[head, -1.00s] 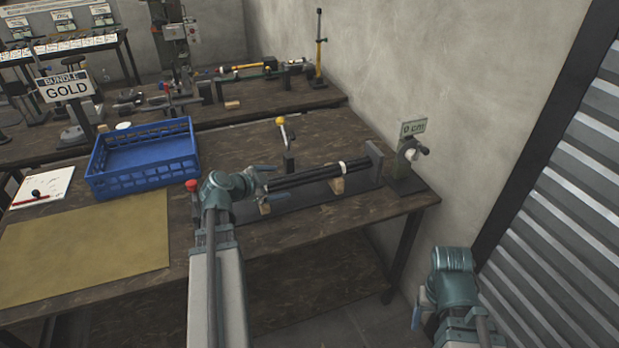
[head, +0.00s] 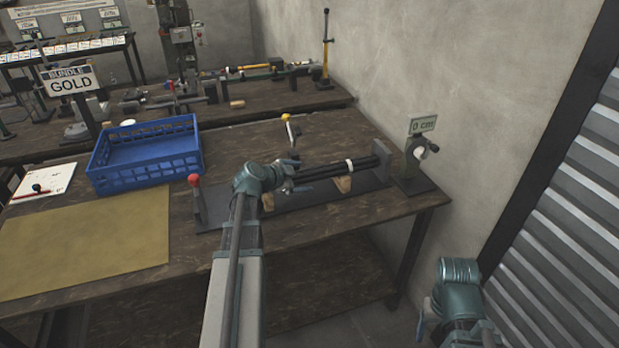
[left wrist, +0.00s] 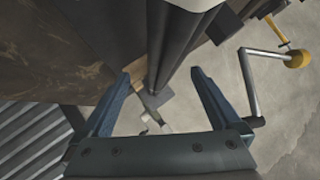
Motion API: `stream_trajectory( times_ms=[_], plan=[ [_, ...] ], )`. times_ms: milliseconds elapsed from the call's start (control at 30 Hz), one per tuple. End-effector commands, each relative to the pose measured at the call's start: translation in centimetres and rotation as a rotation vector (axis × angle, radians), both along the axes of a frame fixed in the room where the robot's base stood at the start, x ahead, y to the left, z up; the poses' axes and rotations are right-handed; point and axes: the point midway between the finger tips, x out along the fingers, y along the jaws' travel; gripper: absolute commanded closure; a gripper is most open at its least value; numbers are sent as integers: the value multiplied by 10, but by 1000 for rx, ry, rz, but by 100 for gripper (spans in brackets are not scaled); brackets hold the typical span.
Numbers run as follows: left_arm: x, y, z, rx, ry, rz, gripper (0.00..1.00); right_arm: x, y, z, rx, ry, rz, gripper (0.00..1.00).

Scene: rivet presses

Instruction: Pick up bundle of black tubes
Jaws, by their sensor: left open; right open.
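The bundle of black tubes (head: 336,171) lies on wooden blocks in a dark fixture on the workbench, with a white band around it near its right end. My left gripper (head: 300,178) is open over the left part of the bundle, and my arm hides that end. In the left wrist view the black tubes (left wrist: 172,45) run between the two open blue fingers of my left gripper (left wrist: 165,98). I cannot tell whether the fingers touch them. My right gripper (head: 422,318) is open and empty at the lower right, away from the bench.
A blue crate (head: 147,180) stands left of the fixture, behind a tan mat (head: 85,240). A red-knobbed post (head: 195,181) and a yellow-knobbed crank (head: 287,119) stand close to the tubes. A stand with a "0 cm" sign (head: 423,125) is at the right bench end.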

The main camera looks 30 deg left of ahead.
Motion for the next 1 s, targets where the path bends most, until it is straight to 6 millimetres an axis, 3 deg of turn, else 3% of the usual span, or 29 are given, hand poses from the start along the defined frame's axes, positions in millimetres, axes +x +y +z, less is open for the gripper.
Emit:
stream_trajectory(
  times_ms=[200,500,1000],
  plan=[
    [31,-1,-18,0,0,-2,2,0,0,-18,0,0,0,30],
    [35,-3,-18,0,-1,1,4,0,0,-18,0,0,0,30],
    [35,-3,-18,0,0,0,94,0,0,-18,0,0,0,30]
  ],
)
